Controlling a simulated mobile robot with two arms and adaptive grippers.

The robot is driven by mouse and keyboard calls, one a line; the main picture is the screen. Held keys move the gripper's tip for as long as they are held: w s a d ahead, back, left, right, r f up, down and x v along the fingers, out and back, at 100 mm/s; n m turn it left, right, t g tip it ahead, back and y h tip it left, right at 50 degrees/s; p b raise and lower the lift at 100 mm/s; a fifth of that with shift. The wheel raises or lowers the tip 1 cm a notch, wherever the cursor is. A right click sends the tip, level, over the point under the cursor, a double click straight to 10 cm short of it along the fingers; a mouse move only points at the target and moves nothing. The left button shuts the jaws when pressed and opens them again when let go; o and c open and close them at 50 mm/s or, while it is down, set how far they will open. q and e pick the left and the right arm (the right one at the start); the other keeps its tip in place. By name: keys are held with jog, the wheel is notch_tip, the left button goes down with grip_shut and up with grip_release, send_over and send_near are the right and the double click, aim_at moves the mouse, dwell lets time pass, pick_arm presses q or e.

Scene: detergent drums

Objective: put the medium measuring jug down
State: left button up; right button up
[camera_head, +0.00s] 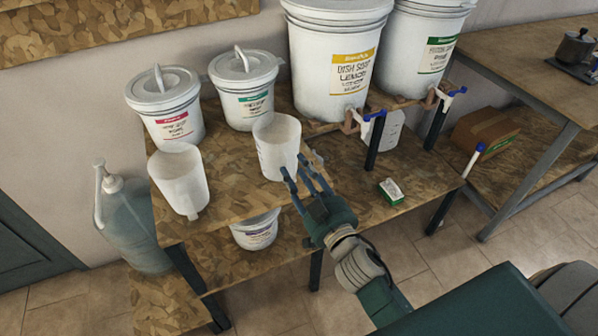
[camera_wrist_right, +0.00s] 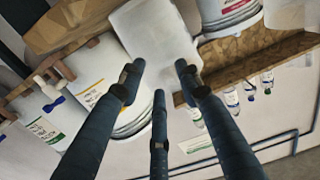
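A white, open-topped measuring jug (camera_head: 277,147) stands upright near the front edge of the upper wooden shelf. A second, similar jug (camera_head: 180,180) stands to its left at the shelf's front left corner. No size marking is readable on either. My right gripper (camera_head: 294,172) is at the lower right side of the first jug, with its dark fingers spread. In the right wrist view the jug (camera_wrist_right: 155,38) shows beyond the fingertips, wider than the gap between them; I cannot tell whether they touch it. My left gripper is not in view.
Two lidded white buckets (camera_head: 168,110) (camera_head: 244,88) stand behind the jugs. Large drums with taps (camera_head: 335,65) (camera_head: 424,38) stand at the back right. A small green and white box (camera_head: 391,191) lies on the lower shelf. Bare shelf (camera_head: 228,185) shows between the jugs.

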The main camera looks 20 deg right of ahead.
jog(key=shift+r, duration=0.15)
jog(key=shift+s+d+b, duration=0.15)
jog(key=shift+s+b, duration=0.15)
jog(key=shift+s, duration=2.7)
jog(key=shift+s+d+b, duration=0.1)
jog(key=shift+s+b, duration=0.15)
jog(key=shift+s, duration=2.75)
